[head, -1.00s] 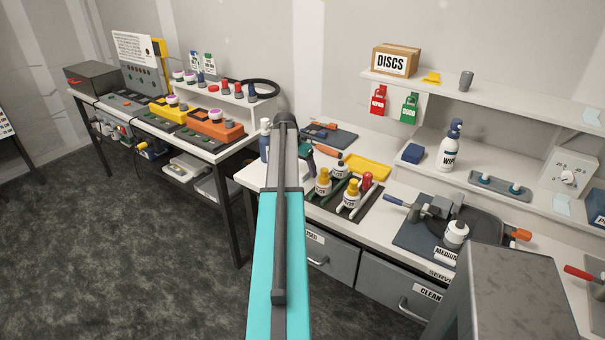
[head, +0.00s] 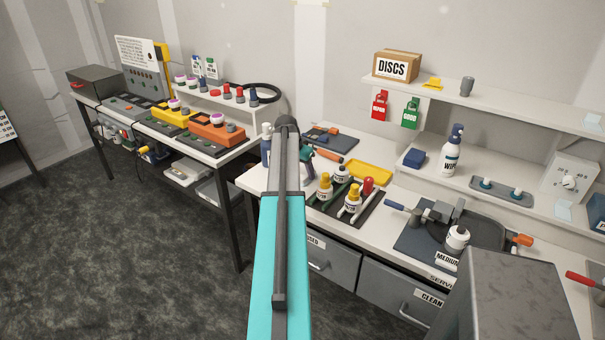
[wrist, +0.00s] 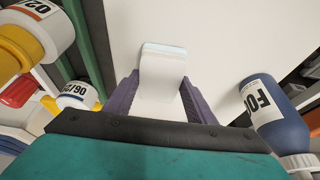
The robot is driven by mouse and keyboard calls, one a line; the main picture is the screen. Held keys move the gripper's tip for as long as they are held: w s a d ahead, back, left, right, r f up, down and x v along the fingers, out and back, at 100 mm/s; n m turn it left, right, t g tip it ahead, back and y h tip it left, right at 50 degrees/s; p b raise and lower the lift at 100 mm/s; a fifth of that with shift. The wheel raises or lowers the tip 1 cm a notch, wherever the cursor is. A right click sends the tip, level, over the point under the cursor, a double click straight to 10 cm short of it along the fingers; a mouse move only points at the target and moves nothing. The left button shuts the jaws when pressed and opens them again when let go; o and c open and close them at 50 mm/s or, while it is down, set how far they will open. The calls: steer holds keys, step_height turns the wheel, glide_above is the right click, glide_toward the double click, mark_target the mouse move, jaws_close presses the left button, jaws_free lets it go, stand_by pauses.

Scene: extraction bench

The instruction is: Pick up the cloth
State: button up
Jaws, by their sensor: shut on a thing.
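My gripper (wrist: 160,97) shows in the wrist view with its two purple fingers closed on a pale, folded cloth (wrist: 162,68). The cloth is white with a light blue edge at its top, and it stands up between the fingers. Its lower part is hidden behind my wrist. The white bench top (wrist: 220,30) is behind it; I cannot tell whether the cloth touches it. In the head view my teal arm hides the gripper and the cloth.
A dark blue bottle (wrist: 268,112) is close on the right of my gripper. Yellow-capped bottles (wrist: 18,52) and a green bar (wrist: 88,40) are on the left. In the head view, a yellow tray (head: 369,171) and a dark mat (head: 332,138) lie beyond the bottle rack.

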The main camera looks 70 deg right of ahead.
mark_target(303, 173)
step_height(303, 173, up, 10)
steer(key=b, duration=0.3)
stand_by(0.3)
stand_by(0.4)
steer(key=o, duration=0.4)
steer(key=shift+c, duration=1.5)
steer(key=w+a+r+n+t+y, duration=0.1)
steer(key=w+a+n+t, duration=0.6)
steer(key=w+a, duration=2.7)
steer(key=w+a+n+y, duration=0.1)
steer(key=a+n, duration=0.6)
steer(key=a, duration=1.5)
steer(key=w+a+r+n+g+y, duration=0.1)
steer(key=w+a+n, duration=0.3)
steer(key=a, duration=1.9)
steer(key=n+y, duration=0.1)
steer(key=n, duration=0.2)
steer(key=shift+w+a, duration=0.15)
steer(key=shift+a, duration=0.1)
steer(key=shift+d, duration=0.1)
